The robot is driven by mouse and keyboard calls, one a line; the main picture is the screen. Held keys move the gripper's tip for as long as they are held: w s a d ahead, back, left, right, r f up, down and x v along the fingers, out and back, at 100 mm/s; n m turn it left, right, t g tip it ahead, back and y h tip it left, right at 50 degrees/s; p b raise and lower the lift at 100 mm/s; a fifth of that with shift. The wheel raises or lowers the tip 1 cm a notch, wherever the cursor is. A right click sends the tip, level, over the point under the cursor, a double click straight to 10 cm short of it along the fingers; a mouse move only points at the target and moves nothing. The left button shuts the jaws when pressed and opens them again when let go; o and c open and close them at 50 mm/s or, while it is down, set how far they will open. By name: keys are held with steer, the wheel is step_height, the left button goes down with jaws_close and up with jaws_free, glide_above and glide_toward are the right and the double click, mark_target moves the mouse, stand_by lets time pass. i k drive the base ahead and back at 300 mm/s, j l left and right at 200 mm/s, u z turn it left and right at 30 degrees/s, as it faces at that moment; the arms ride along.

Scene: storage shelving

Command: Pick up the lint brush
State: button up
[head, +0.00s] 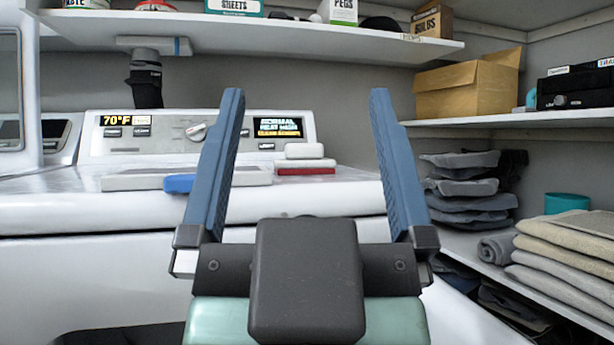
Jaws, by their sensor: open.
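A small white block with a red strip along its underside (305,167) lies on the white machine top, toward the back. It looks like the lint brush, but I cannot tell for sure. A flat grey piece (130,181) with a blue part (180,183) lies to its left, partly hidden by my left finger. My gripper (305,92) is open and empty, with its two blue fingers wide apart. In the picture the white and red block shows between the fingers, beyond them. Nothing is seen touching the fingers.
The machine's control panel (190,133) rises behind these items. A shelf (300,38) with boxes hangs above. On the right, shelves hold a cardboard box (468,85), folded grey cloths (465,185) and towels (565,250). The machine top's right front is clear.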

mark_target(301, 159)
steer(key=i+j, duration=0.1)
steer(key=j, duration=0.2)
steer(key=i+j, duration=0.1)
steer(key=j, duration=0.15)
steer(key=i+j, duration=0.15)
steer(key=j, duration=0.15)
steer(key=i, duration=0.25)
